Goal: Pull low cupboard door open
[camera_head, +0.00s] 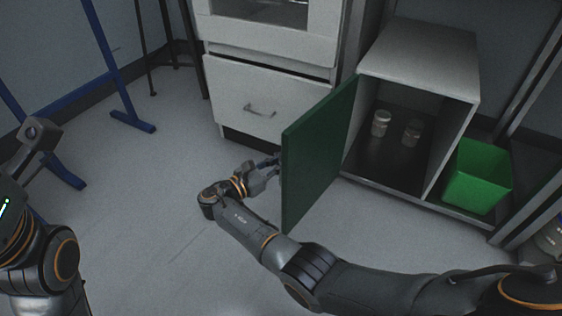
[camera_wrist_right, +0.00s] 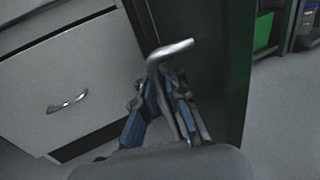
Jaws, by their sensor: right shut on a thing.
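The low cupboard (camera_head: 412,52) is a pale box with a green door (camera_head: 315,155) hinged on its left side. The door stands wide open, swung out to the left. Inside the cupboard are two small pale jars (camera_head: 380,123) on a dark floor. My right gripper (camera_head: 272,163) is at the far side of the door, partly hidden behind its edge. In the right wrist view my gripper (camera_wrist_right: 165,85) is shut on the metal door handle (camera_wrist_right: 170,50). My left arm shows at the left, but its gripper fingers are not visible.
A green bin (camera_head: 478,176) stands right of the cupboard. A white drawer unit (camera_head: 250,100) with a metal handle stands behind the door. Blue metal legs (camera_head: 112,70) stand at the back left. The floor at left and centre is clear.

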